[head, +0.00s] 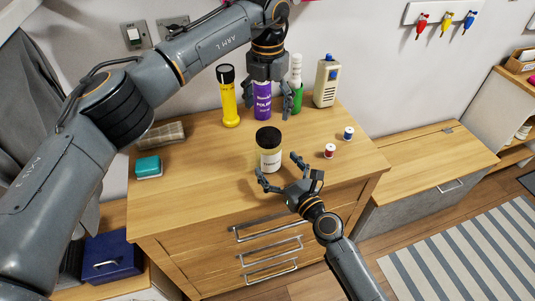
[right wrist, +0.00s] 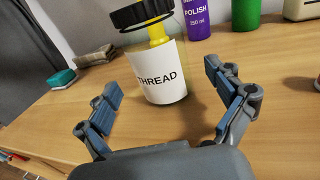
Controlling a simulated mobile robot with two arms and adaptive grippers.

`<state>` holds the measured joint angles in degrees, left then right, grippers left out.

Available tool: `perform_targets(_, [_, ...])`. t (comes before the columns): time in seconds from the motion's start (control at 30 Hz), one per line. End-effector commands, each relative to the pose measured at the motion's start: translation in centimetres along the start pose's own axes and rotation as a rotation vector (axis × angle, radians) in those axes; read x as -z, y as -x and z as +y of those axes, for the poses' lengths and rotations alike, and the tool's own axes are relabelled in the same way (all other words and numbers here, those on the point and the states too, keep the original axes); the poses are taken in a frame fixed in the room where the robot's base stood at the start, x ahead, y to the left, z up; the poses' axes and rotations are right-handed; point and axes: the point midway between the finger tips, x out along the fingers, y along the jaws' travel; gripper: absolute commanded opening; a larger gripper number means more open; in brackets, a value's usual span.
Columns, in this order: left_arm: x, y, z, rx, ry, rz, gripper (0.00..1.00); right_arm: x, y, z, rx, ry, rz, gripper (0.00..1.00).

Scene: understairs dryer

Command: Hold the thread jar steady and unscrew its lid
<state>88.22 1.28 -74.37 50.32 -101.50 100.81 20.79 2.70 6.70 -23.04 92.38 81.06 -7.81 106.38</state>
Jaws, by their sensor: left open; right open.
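The thread jar (head: 270,159) stands upright on the wooden dresser top, with a white label reading "THREAD". Its black lid (head: 268,137) is on top. In the right wrist view the jar (right wrist: 162,75) stands ahead, between and beyond the open fingers, with its lid (right wrist: 141,13) at the top edge. My right gripper (head: 278,171) is open in front of the jar, fingers pointing at it, apparently not touching it. My left gripper (head: 271,105) is open above and behind the jar, pointing down, in front of a purple polish bottle.
The purple polish bottle (head: 262,110), a yellow bottle (head: 229,100), a green bottle (head: 297,96) and a beige device (head: 326,82) stand at the back. Red (head: 330,151) and blue (head: 348,133) spools lie right. A teal sponge (head: 148,167) and folded cloth (head: 162,135) lie left.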

Motion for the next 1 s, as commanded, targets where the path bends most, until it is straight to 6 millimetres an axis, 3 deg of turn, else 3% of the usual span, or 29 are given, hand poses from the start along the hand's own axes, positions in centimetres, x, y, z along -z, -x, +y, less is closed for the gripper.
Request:
perform_targets(0.1, [0.0, 0.0, -0.1, 0.000, -0.001, -0.001, 0.80, -0.1, -2.1, -0.1, 0.000, 0.002, -0.001, 0.93])
perform_targets(0.3, [0.0, 0.0, -0.1, 0.001, -0.002, -0.001, 0.80, 0.0, -4.1, -0.1, 0.001, 0.000, 0.001, 0.93])
perform_targets(0.67, [0.0, 0.0, -0.1, 0.001, -0.001, -0.001, 0.80, 0.1, -4.6, 0.0, 0.000, 0.001, 0.001, 0.93])
perform_targets(0.77, [0.0, 0.0, -0.1, 0.001, -0.001, -0.001, 0.80, 0.0, -4.6, 0.0, 0.000, 0.001, 0.001, 0.77])
perform_targets(1.0, [0.0, 0.0, -0.1, 0.001, -0.001, -0.001, 0.80, 0.0, -4.6, 0.0, 0.000, 0.001, 0.001, 0.28])
